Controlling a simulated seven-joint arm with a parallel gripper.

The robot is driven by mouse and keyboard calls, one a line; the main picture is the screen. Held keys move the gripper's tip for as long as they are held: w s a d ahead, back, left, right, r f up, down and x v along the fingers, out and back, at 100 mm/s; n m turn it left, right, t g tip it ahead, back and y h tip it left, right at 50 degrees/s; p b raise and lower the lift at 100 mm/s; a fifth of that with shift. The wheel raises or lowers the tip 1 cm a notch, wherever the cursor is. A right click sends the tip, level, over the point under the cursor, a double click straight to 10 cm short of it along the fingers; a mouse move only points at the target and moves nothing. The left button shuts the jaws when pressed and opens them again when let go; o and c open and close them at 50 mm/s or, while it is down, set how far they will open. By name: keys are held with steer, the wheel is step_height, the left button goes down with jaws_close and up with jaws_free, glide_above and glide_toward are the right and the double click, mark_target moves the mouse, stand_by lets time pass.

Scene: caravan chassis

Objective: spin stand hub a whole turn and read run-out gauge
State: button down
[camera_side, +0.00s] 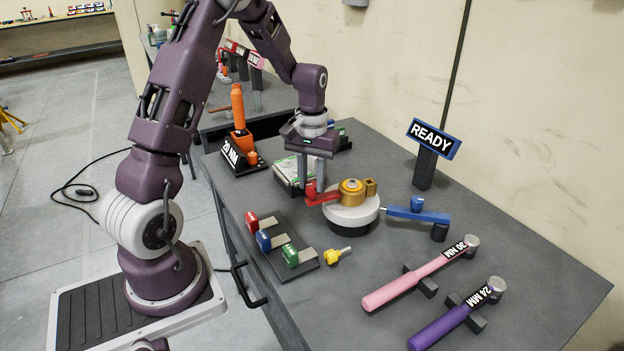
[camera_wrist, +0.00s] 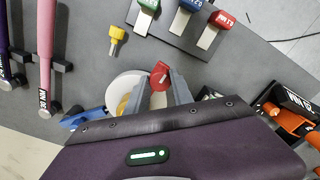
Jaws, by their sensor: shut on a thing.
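The stand hub (camera_side: 352,187) is a gold cylinder with a side lug on a white disc (camera_side: 350,214) over a black base. A red crank arm (camera_side: 322,198) reaches left from it. My gripper (camera_side: 315,185) points down and is shut on the red crank's outer end. The wrist view shows my fingers (camera_wrist: 164,98) at the red crank (camera_wrist: 160,73), with the white disc (camera_wrist: 118,88) beside them and the gold hub partly hidden. A blue arm (camera_side: 415,213), which looks like the gauge, stands right of the disc on a dark post, its tip near the rim. No reading is legible on it.
A sign reading READY (camera_side: 433,138) stands at the back right. A pink tool (camera_side: 410,285) and a purple tool (camera_side: 450,325) lie on rests in front right. A yellow-headed piece (camera_side: 333,257) and a rack of colored tags (camera_side: 290,262) lie in front. An orange tool (camera_side: 238,110) stands back left.

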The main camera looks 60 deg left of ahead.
steer(key=w+a+m, duration=0.6)
steer(key=a+m, duration=0.3)
steer(key=m, duration=0.2)
steer(key=w+d+m, duration=0.1)
steer(key=w+m, duration=1)
steer(key=m, duration=0.2)
steer(key=shift+w+d, duration=0.2)
steer(key=shift+w, duration=0.15)
stand_by(0.3)
steer(key=c, duration=1.1)
jaws_free()
